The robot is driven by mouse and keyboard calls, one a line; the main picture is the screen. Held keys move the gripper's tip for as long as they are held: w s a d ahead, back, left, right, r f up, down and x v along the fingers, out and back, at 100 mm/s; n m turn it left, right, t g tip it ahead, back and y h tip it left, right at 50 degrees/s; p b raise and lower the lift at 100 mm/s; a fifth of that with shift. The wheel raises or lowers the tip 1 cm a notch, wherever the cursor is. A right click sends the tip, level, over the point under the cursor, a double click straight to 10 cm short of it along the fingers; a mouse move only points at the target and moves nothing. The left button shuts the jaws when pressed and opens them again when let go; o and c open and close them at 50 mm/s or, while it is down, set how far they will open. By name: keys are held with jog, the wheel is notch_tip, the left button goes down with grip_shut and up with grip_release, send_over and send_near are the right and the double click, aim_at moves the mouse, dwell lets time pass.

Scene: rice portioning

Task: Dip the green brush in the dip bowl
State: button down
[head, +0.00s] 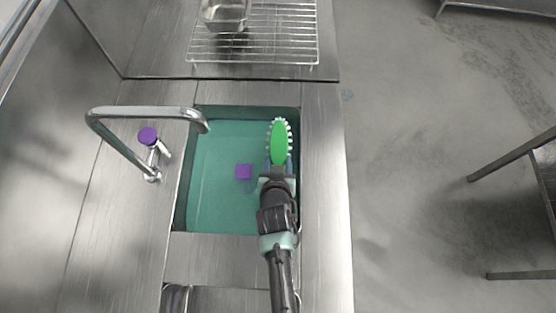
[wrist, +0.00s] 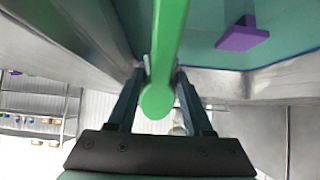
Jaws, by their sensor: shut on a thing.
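The green brush (head: 279,142) has a green oval back edged with white bristles. In the head view it is over the right side of the teal sink basin (head: 210,205), with its head pointing away. My gripper (head: 277,180) is shut on the brush's handle, which also shows between the two fingers in the wrist view (wrist: 168,40). I cannot tell the brush's height above the basin floor. No round dip bowl can be made out. A metal container (head: 225,16), cut off by the top edge of the head view, stands on a wire rack; I cannot tell if it is the bowl.
A purple block (head: 243,172) is in the basin, left of my gripper. A curved faucet (head: 140,112) with a purple knob (head: 148,135) reaches over the basin's left edge. The wire rack (head: 290,45) is on the counter beyond. Open floor (head: 410,150) is to the right.

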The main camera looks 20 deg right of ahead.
notch_tip(320, 180, down, 10)
jog(key=b, duration=0.8)
jog(key=shift+r, duration=0.15)
dwell(1.6)
notch_tip(320, 180, up, 23)
jog(key=p, duration=2)
send_over(278, 163)
dwell(0.7)
